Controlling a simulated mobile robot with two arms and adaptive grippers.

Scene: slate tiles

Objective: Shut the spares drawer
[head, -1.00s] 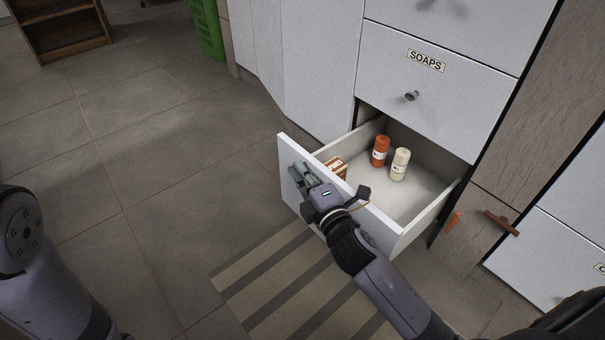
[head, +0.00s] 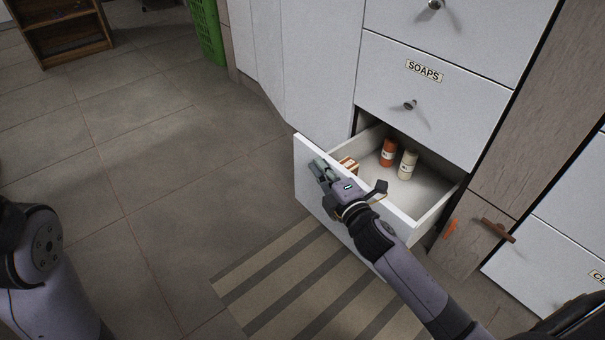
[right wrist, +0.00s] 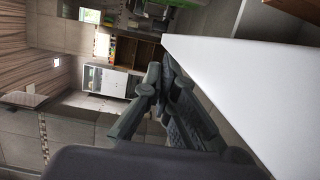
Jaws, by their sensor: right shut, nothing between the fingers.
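The open drawer (head: 433,213) sticks out below the drawer labelled SOAPS (head: 424,70). Its own label is not visible. An orange bottle (head: 388,153), a cream bottle (head: 407,165) and a small brown box (head: 348,164) are inside it. My right gripper (head: 322,172) is shut and empty, at the outer side of the drawer's white front panel (head: 305,160). In the right wrist view, the shut fingers (right wrist: 168,85) lie close along the white panel (right wrist: 245,85); I cannot tell if they touch. My left arm shows at the left edge, but its gripper is out of view.
A striped mat (head: 310,285) lies on the tiled floor below the drawer. A wooden panel with a brown handle (head: 498,230) stands right of the drawer. A green crate (head: 207,32) and a wooden shelf (head: 65,30) are at the back. The floor at left is clear.

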